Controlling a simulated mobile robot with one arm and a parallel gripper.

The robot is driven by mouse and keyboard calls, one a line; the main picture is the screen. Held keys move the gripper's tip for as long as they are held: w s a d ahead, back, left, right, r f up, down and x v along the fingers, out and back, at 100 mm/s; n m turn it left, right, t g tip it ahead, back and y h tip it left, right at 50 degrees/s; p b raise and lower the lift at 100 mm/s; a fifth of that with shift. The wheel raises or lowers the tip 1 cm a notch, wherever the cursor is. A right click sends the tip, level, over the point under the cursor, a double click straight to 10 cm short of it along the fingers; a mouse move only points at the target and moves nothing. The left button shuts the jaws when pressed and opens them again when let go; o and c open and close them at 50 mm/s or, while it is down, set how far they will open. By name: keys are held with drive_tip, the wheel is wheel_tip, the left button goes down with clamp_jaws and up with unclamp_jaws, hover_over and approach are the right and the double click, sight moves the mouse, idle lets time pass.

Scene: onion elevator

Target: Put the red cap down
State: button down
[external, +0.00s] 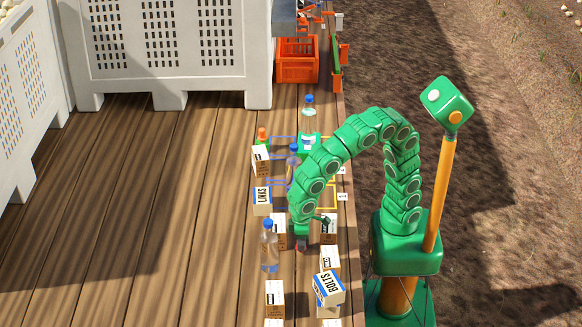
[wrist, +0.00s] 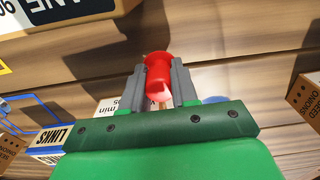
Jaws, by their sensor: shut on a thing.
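The red cap (wrist: 157,66) is between the two grey fingers of my gripper (wrist: 158,88) in the wrist view. The gripper is shut on it. The cap has a round, flanged top, and a pale pinkish patch shows below it. In the external view my gripper (external: 303,243) points down among the boxes near the deck's right edge. The cap is mostly hidden there by the arm and gripper. I cannot tell whether it touches the surface below.
A clear bottle (external: 269,250) stands just left of my gripper. The LINKS box (external: 262,201) is behind it, and the BOLTS box (external: 328,287) is in front. More bottles and boxes crowd this strip. An orange crate (external: 297,69) stands farther back. The wooden deck (external: 150,220) at left is clear.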

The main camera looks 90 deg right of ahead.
wheel_tip(320, 180, up, 8)
drive_tip(key=shift+r, duration=0.1)
drive_tip(key=shift+w+d+r, duration=0.15)
drive_tip(key=shift+d+r, duration=0.05)
drive_tip(key=shift+r, duration=0.35)
drive_tip(key=w+d+r+n, duration=0.2)
drive_tip(key=w+d, duration=0.1)
drive_tip(key=d, duration=0.4)
drive_tip(key=w+d+r+n, duration=0.1)
drive_tip(key=w+d+n, duration=0.1)
drive_tip(key=d, duration=0.4)
drive_tip(key=w+a+f, duration=0.1)
drive_tip(key=w+f, duration=0.1)
drive_tip(key=w, duration=0.2)
drive_tip(key=w+a+f, duration=0.1)
drive_tip(key=w+f, duration=0.2)
drive_tip(key=w, duration=0.1)
drive_tip(key=w+a+f, duration=0.1)
drive_tip(key=w+f, duration=0.2)
drive_tip(key=w, duration=0.1)
drive_tip(key=shift+w+a+f, duration=0.1)
drive_tip(key=shift+w+f, duration=0.1)
drive_tip(key=shift+w, duration=0.15)
drive_tip(key=shift+w+a+f, duration=0.15)
drive_tip(key=shift+w+f, duration=0.3)
drive_tip(key=shift+f, duration=1.65)
